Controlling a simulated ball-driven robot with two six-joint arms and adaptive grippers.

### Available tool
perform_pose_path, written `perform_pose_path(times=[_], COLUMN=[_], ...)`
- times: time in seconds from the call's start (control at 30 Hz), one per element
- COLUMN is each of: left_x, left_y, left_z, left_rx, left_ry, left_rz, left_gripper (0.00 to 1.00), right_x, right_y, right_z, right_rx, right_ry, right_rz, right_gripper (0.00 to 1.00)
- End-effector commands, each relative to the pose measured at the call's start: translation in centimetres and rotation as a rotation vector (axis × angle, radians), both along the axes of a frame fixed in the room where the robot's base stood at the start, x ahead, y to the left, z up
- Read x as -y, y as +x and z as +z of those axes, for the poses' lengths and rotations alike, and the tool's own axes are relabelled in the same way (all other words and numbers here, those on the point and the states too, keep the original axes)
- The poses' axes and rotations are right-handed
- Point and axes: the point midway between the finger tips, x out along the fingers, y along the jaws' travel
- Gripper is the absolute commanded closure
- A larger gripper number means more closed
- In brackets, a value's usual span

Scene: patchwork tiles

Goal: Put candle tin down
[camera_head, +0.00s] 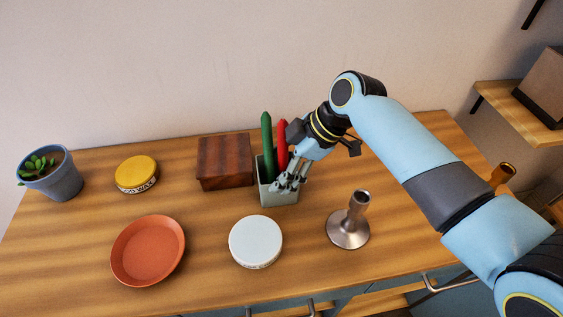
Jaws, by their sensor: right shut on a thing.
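The candle tin (267,193) is a square grey-green holder near the middle of the table. A green candle (267,137) and a red candle (282,137) stand up out of it. My right gripper (284,184) comes down from the upper right and is shut on the tin at its right side, its fingers covering part of the rim and front. The tin is upright or nearly so. I cannot tell whether its base touches the table. My left gripper is not in view.
On the wooden table (60,255), a dark wooden box (225,162) is close left of the tin. A white round tin (256,241) and a metal candlestick (349,229) stand in front. A yellow wax tin (136,173), an orange plate (148,250) and a potted succulent (52,181) are further left.

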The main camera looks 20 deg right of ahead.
Motion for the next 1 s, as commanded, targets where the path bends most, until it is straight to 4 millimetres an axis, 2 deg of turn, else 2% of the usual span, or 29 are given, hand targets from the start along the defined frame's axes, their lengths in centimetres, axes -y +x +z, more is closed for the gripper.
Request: perform_pose_path(times=[0.33,0.37,0.5,0.8,1.0], left_x=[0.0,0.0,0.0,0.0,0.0], left_y=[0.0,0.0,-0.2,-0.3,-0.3], left_z=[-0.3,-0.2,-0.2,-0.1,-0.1], left_rx=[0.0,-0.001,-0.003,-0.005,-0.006], left_ry=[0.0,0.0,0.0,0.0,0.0], left_rz=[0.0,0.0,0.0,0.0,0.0], left_gripper=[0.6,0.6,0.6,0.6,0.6], right_x=[0.0,0.0,0.0,0.0,1.1], right_y=[0.1,0.0,0.0,0.0,-0.4], right_z=[-0.3,-0.3,-0.2,-0.1,1.8], right_rx=[0.003,0.002,0.002,0.002,0.005], right_ry=[0.001,0.0,0.0,0.0,-0.003], right_rz=[0.0,0.0,0.0,0.0,0.0], right_gripper=[0.78,0.2,0.02,0.01,0.01])
